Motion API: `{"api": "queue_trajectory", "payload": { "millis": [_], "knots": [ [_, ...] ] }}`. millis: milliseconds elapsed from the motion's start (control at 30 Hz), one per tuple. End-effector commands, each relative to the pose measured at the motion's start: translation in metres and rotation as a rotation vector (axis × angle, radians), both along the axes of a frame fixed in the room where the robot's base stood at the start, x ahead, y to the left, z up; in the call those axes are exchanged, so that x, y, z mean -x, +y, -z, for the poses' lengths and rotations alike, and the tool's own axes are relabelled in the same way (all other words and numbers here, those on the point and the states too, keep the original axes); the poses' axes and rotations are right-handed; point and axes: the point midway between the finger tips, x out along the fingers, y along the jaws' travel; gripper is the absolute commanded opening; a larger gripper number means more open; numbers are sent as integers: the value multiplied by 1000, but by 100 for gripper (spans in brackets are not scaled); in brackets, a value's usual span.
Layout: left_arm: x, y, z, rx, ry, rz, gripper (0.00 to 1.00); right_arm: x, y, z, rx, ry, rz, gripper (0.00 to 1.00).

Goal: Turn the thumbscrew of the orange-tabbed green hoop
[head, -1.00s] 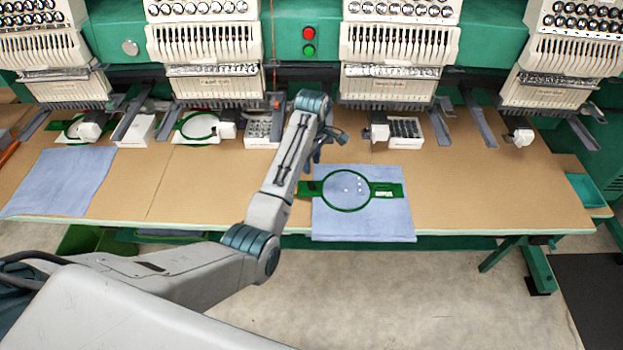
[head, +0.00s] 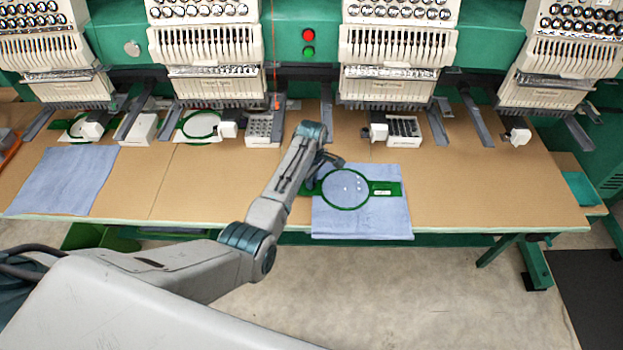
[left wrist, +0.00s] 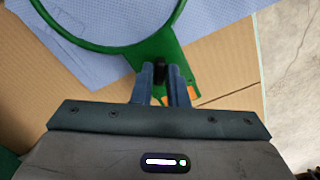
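The green hoop lies on a blue cloth (head: 330,222) on the table; its ring (head: 346,170) and right bracket (head: 386,186) show in the head view. In the left wrist view its arm (left wrist: 155,50) carries a black thumbscrew (left wrist: 160,73), with an orange tab (left wrist: 194,93) just right of the fingers. My left gripper (head: 316,180) is at the hoop's left side and hides the thumbscrew in the head view. In the left wrist view its two fingers (left wrist: 160,78) stand close on either side of the thumbscrew. Whether they press on it is unclear. My right gripper is not in view.
Embroidery machine heads (head: 398,45) line the back. White boxes (head: 405,130) and other green hoops (head: 203,125) sit beneath them. Another blue cloth (head: 65,180) lies at the left. The table right of the hoop is clear. The front edge is close to the hoop.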

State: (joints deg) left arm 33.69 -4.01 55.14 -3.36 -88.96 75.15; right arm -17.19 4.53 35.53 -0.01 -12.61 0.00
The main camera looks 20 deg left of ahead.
Motion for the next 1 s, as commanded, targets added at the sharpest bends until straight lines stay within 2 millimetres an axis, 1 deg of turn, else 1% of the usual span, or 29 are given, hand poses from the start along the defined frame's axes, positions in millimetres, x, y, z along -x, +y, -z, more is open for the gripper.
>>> {"api": "queue_trajectory", "payload": {
  "millis": [33, 67, 267, 467, 667, 1000],
  "knots": [
    [0, 0, 0, 0, 0, 0, 3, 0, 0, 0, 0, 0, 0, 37],
    [0, 0, 0, 0, 0, 0, 0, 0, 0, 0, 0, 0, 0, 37],
    [0, 0, 0, 0, 0, 3, 0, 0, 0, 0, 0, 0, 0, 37],
    [0, 0, -1, 0, 1, 46, 0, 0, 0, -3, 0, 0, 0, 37],
    [0, 0, -2, 0, 2, 161, 0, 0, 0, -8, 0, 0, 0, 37],
    [-1, 0, 0, 0, 3, 469, 0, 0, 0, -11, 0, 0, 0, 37]
  ]
}}
